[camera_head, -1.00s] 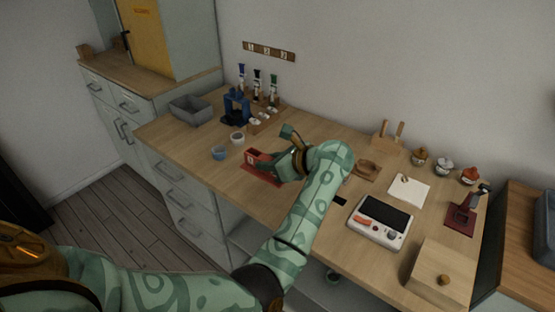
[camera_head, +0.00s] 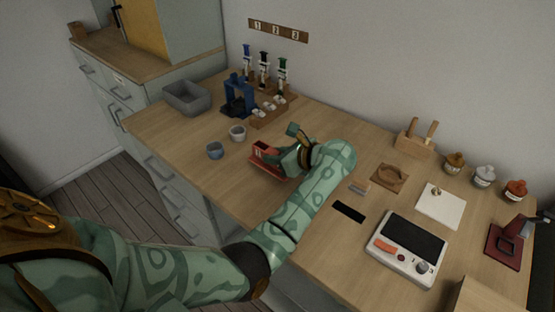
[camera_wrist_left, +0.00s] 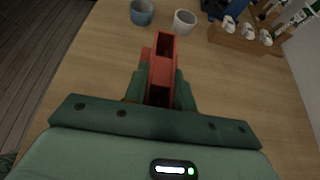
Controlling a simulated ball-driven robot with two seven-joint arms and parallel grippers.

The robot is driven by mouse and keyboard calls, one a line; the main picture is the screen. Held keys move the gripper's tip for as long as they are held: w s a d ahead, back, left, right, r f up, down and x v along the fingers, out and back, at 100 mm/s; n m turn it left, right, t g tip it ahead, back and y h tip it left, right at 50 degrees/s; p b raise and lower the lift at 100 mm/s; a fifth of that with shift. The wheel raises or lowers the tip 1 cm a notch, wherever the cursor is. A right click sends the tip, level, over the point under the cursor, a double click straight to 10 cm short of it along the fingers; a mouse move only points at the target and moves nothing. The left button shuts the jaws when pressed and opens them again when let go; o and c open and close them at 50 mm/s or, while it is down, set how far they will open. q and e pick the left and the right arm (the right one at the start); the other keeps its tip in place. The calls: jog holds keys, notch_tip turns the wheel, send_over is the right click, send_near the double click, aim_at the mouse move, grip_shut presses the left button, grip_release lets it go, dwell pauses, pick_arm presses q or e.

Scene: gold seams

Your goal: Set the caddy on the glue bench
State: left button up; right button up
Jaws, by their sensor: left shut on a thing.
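The red caddy (camera_head: 267,154) is a narrow, open-topped box with a low base or flange, over the wooden bench top (camera_head: 190,165). My left gripper (camera_head: 284,158) is shut on it from the right side in the head view. In the left wrist view the caddy (camera_wrist_left: 162,68) stands between the green fingers (camera_wrist_left: 160,92), its near part hidden by the gripper. It looks upright and close to the bench surface; I cannot tell whether it touches. My right gripper is not in view.
A blue cup (camera_head: 215,150) and a white cup (camera_head: 237,132) stand just left of the caddy. Behind are a blue stand (camera_head: 238,100), a wooden rack (camera_head: 270,112) and a grey bin (camera_head: 186,97). A scale (camera_head: 407,248) lies right. The bench's front left is clear.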

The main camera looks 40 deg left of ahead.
pick_arm(q)
jog(key=f, duration=0.3)
jog(key=f+b, duration=0.1)
jog(key=shift+w+a+f, duration=0.15)
jog(key=shift+w+a, duration=0.25)
jog(key=shift+s+d+r, duration=0.2)
jog(key=shift+s+r, duration=0.05)
jog(key=shift+r, duration=0.15)
jog(key=shift+w+f, duration=0.1)
jog(key=shift+f, duration=0.2)
jog(key=o, duration=0.9)
jog(key=shift+o, duration=0.6)
jog(key=shift+r, duration=0.1)
